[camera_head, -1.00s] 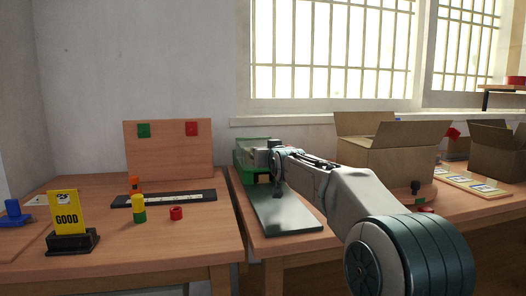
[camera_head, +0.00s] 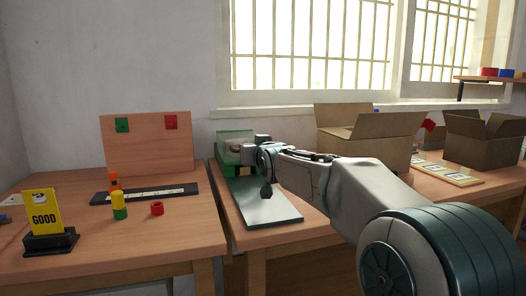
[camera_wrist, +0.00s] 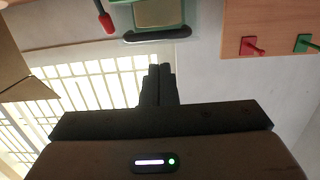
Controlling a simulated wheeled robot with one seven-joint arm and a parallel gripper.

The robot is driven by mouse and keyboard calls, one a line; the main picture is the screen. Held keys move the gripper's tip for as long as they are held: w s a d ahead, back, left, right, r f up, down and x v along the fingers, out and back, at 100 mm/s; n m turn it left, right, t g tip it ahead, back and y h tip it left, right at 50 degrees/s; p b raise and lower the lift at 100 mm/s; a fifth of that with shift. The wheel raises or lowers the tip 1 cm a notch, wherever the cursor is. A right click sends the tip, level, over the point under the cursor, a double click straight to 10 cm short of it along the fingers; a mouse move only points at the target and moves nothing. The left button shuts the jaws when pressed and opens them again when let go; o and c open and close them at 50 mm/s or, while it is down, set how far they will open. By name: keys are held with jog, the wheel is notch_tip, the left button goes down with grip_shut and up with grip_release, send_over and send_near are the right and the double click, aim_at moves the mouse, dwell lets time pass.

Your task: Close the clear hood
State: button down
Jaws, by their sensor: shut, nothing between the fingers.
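The pad printer (camera_head: 226,166) is a green machine at the back of the right table, behind a long grey plate (camera_head: 262,205). Its clear, green-tinted hood (camera_head: 235,142) shows at the top, partly hidden by my wrist; I cannot tell how far it is open. In the wrist view the machine (camera_wrist: 158,13) is at the top edge, cut off, with a dark rounded bar along its edge.
A red-tipped lever (camera_wrist: 104,20) is beside the machine in the wrist view. Open cardboard boxes (camera_head: 365,145) stand to the right. A left table holds a peg board (camera_head: 147,150), a yellow GOOD sign (camera_head: 46,211) and small coloured pieces. A gap separates the tables.

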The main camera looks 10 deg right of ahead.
jog(key=s+d+r+g+h+p, duration=0.1)
jog(key=s+g+p, duration=0.3)
jog(key=s+p, duration=0.8)
jog(key=s+d+r+m+g+h+p, duration=0.1)
jog(key=s+d+r+g+p, duration=0.3)
jog(key=s+p, duration=0.8)
jog(key=s+d+r+m+g+h+p, duration=0.1)
jog(key=s+d+r+g+p, duration=0.1)
jog(key=s+g+p, duration=0.4)
jog(key=s+d+p, duration=0.1)
jog(key=s+p, duration=0.4)
jog(key=s, duration=0.6)
jog(key=shift+r+p, duration=0.4)
